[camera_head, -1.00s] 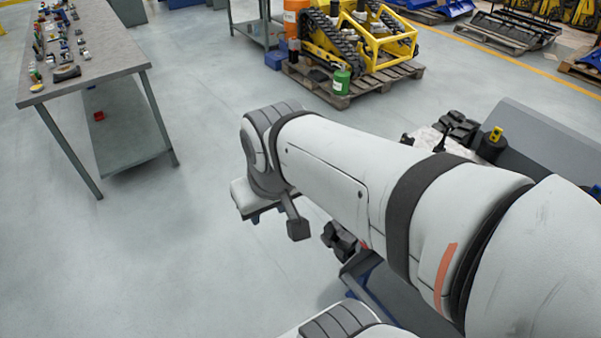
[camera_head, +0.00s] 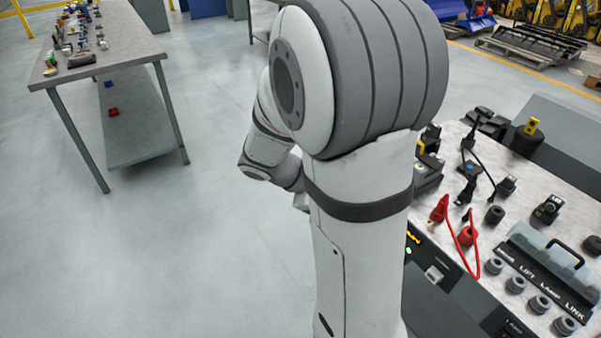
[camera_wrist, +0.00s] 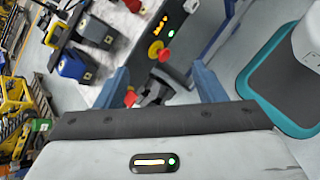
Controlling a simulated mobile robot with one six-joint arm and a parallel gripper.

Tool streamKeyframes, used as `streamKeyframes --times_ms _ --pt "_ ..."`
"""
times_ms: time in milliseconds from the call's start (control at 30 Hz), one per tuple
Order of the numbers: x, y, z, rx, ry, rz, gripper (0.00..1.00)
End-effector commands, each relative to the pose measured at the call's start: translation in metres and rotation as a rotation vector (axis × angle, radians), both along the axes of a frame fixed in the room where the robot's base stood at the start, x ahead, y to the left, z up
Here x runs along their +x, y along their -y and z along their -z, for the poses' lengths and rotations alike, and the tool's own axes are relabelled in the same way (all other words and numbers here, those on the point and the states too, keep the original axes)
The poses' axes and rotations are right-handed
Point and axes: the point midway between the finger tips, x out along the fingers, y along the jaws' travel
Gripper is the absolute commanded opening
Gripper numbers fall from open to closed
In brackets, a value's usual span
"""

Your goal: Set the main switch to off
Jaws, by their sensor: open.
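In the wrist view, a dark control panel (camera_wrist: 172,18) carries a small lit yellow display, a green light and a round red-and-yellow knob (camera_wrist: 157,51). Below the knob is a dark lever-like part (camera_wrist: 152,93) with a red piece (camera_wrist: 130,98) at its left. I cannot tell for sure which of these is the main switch, nor its setting. My gripper (camera_wrist: 163,78) is open, with its two blue-grey fingers on either side of the dark part and apart from the knob. In the head view, my arm hides the gripper; part of the panel (camera_head: 424,258) shows right of the arm.
The carrier's top (camera_head: 545,190) at right holds cables, red connectors, several round grey plugs and a clear-covered block (camera_head: 550,252). A workbench (camera_head: 110,45) with small parts stands at the back left. The floor between is clear.

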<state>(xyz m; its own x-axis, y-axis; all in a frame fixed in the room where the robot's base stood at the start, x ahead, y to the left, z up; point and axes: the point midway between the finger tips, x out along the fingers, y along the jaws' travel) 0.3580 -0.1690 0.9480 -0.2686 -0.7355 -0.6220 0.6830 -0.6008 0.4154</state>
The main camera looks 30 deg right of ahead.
Motion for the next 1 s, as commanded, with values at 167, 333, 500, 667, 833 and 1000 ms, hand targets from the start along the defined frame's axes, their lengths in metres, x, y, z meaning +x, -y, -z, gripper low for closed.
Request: streamKeyframes --times_ms 167,333,500,667,833,1000 --pt "0.045 0.037 0.088 -0.226 -0.270 -0.197 0.64" --pt "0.090 0.056 0.154 -0.412 -0.469 -0.389 0.64" --pt "0.122 0.061 0.201 -0.531 -0.584 -0.527 0.64" --pt "0.135 0.063 0.218 -0.579 -0.625 -0.585 0.64" --pt "0.137 0.081 0.218 -0.585 -0.631 -0.590 0.64" --pt "0.139 0.110 0.218 -0.584 -0.629 -0.587 0.64"
